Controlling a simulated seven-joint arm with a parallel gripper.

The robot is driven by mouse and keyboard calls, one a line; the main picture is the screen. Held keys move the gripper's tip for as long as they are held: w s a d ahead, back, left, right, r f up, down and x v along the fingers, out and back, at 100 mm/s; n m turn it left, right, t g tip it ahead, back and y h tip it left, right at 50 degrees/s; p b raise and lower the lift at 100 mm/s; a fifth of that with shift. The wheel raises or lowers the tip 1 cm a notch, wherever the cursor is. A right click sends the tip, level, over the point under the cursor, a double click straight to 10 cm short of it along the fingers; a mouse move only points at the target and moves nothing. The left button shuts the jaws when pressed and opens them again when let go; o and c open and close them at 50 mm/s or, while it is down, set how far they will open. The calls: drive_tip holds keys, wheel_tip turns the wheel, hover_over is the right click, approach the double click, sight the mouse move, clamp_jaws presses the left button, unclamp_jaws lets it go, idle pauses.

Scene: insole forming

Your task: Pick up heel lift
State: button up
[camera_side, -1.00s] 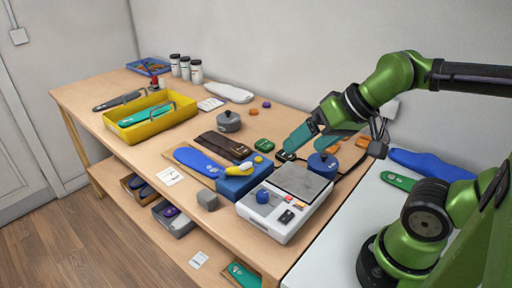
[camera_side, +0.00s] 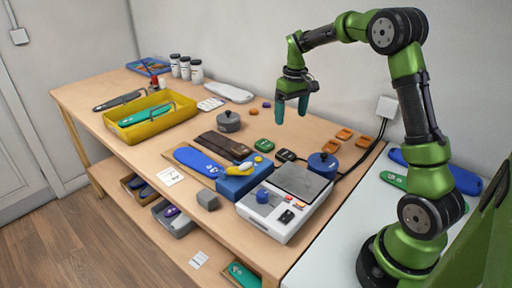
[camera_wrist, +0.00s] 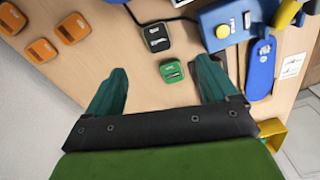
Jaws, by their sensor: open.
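Several small, flat, rounded-square pads look like heel lifts; I cannot tell which one is meant. A green one (camera_side: 264,145) lies on the table, and in the wrist view it (camera_wrist: 171,70) shows between my fingertips, farther off. A black one (camera_side: 285,155) lies beside it and also shows in the wrist view (camera_wrist: 156,37). Orange ones (camera_side: 344,134) lie to the right, near the wall; they are at the upper left in the wrist view (camera_wrist: 73,26). My gripper (camera_side: 292,112) points down with its teal fingers apart and empty, above the table near the green pad (camera_wrist: 162,68).
A yellow tray (camera_side: 152,123) is farther left.

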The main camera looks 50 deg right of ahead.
drive_tip(key=w+d+r+n, duration=0.1)
drive_tip(key=r, duration=0.1)
approach(286, 154)
drive_tip(key=shift+n, duration=0.4)
wheel_tip(286, 154, down, 9)
drive_tip(key=shift+w+r, duration=0.15)
drive_tip(key=c, duration=1.1)
